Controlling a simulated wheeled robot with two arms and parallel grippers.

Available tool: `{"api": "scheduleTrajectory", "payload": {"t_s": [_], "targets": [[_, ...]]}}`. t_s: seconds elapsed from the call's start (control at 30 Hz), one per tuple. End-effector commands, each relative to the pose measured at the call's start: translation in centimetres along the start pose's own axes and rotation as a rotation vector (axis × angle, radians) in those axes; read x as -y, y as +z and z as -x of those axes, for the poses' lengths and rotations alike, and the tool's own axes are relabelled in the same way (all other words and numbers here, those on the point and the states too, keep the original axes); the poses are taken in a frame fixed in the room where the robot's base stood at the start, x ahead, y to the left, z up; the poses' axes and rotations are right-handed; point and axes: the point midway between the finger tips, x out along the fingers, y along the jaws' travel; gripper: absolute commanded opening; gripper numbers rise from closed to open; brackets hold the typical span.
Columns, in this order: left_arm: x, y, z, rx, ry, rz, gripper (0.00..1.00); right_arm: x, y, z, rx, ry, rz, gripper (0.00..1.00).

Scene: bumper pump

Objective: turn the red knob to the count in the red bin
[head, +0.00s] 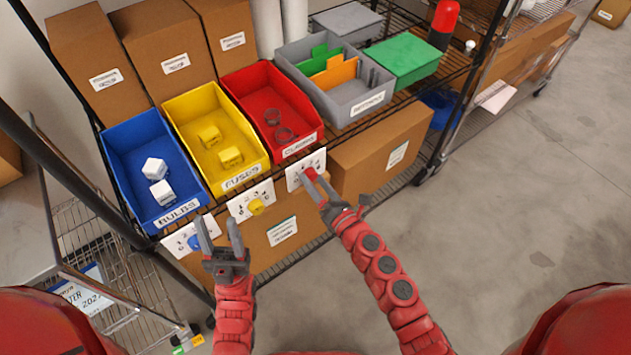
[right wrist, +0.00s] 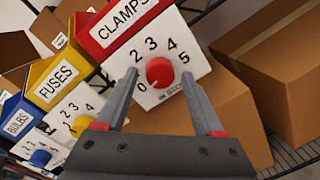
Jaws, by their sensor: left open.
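The red bin (head: 270,108), labelled CLAMPS, holds two dark ring-shaped clamps (head: 284,134). The red knob (right wrist: 160,72) sits on a white dial plate (right wrist: 150,42) below that bin. The numbers 0, 2, 3, 4 and 5 are readable; 1 is not visible. I cannot make out where the knob points. My right gripper (right wrist: 158,78) is open, its fingertips apart on either side of the knob, with gaps showing in the right wrist view. My left gripper (head: 220,230) is open and empty, in front of the blue and yellow dials.
The blue bin (head: 122,150) holds two white boxes, and the yellow bin (head: 181,97) two yellow blocks. Their blue knob (head: 194,242) and yellow knob (head: 256,206) sit below. A grey bin (head: 301,86) stands right. Cardboard boxes (head: 381,150) fill the lower shelf.

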Motion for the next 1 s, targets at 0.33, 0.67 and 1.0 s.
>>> {"api": "scheduleTrajectory", "payload": {"t_s": [0.33,0.67,1.0], "targets": [[0.0,0.0,0.0,0.000,0.000,0.000,0.50,0.0,0.0,0.0,0.000,0.000,0.000,0.05],[0.0,0.0,-0.2,0.000,0.000,0.000,0.50,0.0,0.1,0.0,-0.001,-0.001,-0.021,0.00],[0.1,-0.2,-1.2,0.000,0.000,0.000,0.50,-0.1,0.1,0.0,-0.012,-0.011,-0.208,0.00]]}}
